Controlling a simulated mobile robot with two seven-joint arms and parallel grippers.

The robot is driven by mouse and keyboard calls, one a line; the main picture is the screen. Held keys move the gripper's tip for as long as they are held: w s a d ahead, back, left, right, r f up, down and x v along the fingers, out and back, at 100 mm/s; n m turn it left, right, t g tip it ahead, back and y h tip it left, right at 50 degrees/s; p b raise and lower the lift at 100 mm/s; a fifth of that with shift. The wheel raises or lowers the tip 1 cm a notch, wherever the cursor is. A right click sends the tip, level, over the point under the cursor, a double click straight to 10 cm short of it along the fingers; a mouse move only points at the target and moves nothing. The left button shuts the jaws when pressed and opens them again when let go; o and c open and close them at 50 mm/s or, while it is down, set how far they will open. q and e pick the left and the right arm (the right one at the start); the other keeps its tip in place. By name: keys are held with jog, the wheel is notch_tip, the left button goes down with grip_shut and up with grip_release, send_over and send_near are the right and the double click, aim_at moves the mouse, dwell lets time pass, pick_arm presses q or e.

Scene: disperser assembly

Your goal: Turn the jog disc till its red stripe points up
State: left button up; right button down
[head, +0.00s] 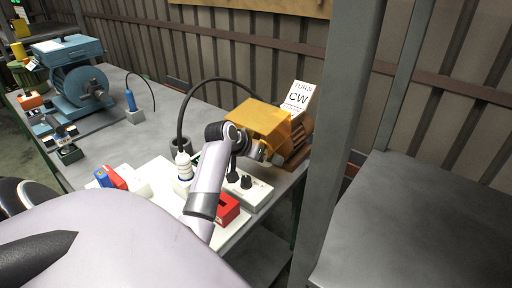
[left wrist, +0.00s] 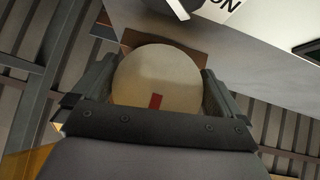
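The jog disc (left wrist: 155,72) is a pale round plate in the left wrist view. Its short red stripe (left wrist: 156,101) lies near the lower edge of the disc in that picture. My left gripper (left wrist: 160,85) has one finger on each side of the disc, and both seem to touch its rim. In the head view my left gripper (head: 257,151) is at the near end of the yellow-housed machine (head: 258,119); the disc cannot be made out there. My right gripper is not in view.
A sign reading "TURN CW" (head: 298,97) stands behind the machine. A control box with dark knobs (head: 247,189), a red box (head: 227,209) and a white bottle (head: 183,165) are close to my arm. A grey post (head: 341,130) rises right of the bench.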

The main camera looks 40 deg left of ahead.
pick_arm(q)
jog(key=shift+s+r, duration=0.35)
jog(key=shift+s, duration=0.1)
jog(key=s+b, duration=0.1)
jog(key=s, duration=1.1)
jog(key=shift+a, duration=0.15)
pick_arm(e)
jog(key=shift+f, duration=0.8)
